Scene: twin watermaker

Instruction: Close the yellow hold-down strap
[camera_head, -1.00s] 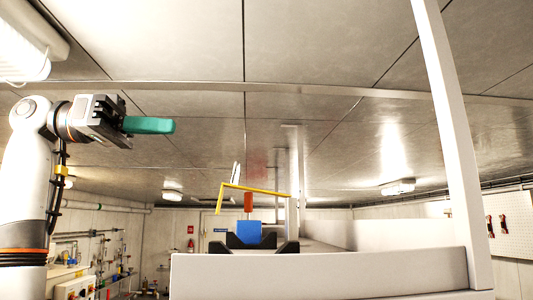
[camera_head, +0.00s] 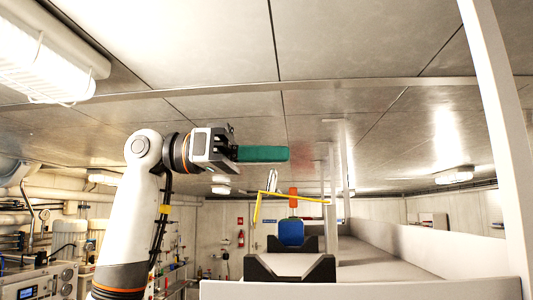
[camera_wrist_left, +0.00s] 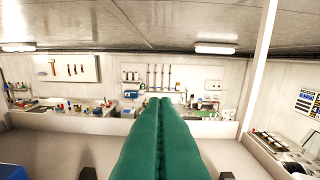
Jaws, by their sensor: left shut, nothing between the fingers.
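The yellow hold-down strap (camera_head: 296,197) is a thin bent bar, raised above a blue rounded body (camera_head: 291,232). Its long part slopes slightly down to the right, and its shorter leg hangs down at the left. An orange piece (camera_head: 293,201) stands above the blue body, by the strap. Dark cradle supports (camera_head: 321,269) are below. My left gripper (camera_head: 284,154) has green fingers, shut and empty, and appears higher than the strap in the head view. The fingers (camera_wrist_left: 158,104) also lie together in the left wrist view. My right gripper is not in view.
A white wall (camera_head: 260,290) crosses the front, and a white post (camera_head: 497,130) rises at the right. A pale surface (camera_head: 385,262) extends behind. A blue part (camera_wrist_left: 13,171) shows at the wrist view's lower left corner. The ceiling is close above.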

